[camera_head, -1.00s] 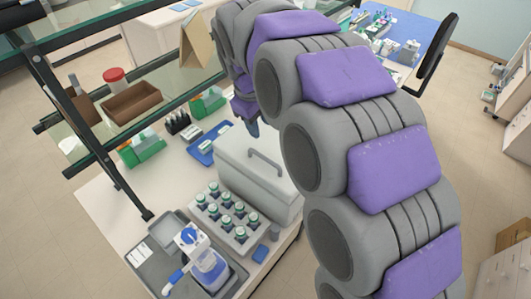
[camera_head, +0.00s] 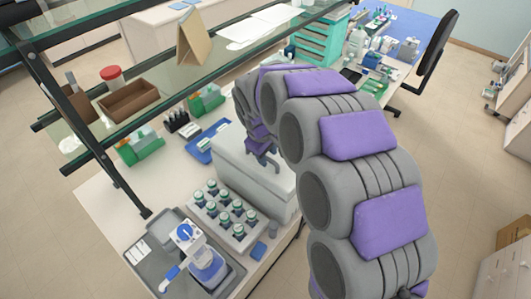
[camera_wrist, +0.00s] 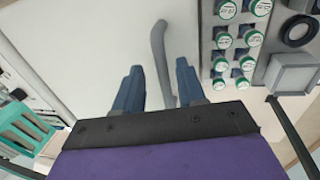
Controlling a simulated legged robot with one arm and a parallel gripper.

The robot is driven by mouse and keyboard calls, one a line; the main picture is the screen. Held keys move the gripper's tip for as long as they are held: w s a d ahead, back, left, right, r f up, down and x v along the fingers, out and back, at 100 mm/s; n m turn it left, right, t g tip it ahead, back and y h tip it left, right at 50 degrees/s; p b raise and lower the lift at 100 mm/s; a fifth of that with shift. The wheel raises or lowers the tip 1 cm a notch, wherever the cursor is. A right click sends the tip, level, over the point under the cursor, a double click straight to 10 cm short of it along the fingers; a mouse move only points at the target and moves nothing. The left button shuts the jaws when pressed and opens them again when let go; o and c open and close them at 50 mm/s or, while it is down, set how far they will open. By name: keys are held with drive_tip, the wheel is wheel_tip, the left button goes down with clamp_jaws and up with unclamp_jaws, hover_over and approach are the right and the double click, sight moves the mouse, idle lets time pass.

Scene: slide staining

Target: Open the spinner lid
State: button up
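The spinner (camera_head: 240,185) is a pale grey box on the bench in the head view. Its lid (camera_wrist: 80,50) fills the middle and left of the wrist view and looks closed. A curved grey handle (camera_wrist: 158,45) stands on the lid. My gripper (camera_head: 262,154) is over the lid at the handle, and my arm hides part of the lid's far side. In the wrist view my gripper (camera_wrist: 160,68) has its two blue-grey fingers apart, with the handle running between them, closer to the right finger. I cannot tell whether that finger touches it.
A rack of several green-capped bottles (camera_head: 210,226) stands close in front of the spinner. A grey tray (camera_head: 152,254) with a blue-and-white bottle (camera_head: 205,265) is at front left. A glass shelf (camera_head: 85,140) overhangs the bench's left side.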

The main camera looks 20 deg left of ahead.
drive_tip(key=shift+a+f, duration=0.15)
drive_tip(key=shift+a, duration=0.05)
drive_tip(key=shift+a, duration=0.35)
drive_tip(key=shift+c, duration=1.2)
drive_tip(key=c, duration=0.3)
drive_tip(key=shift+d, duration=0.25)
clamp_jaws()
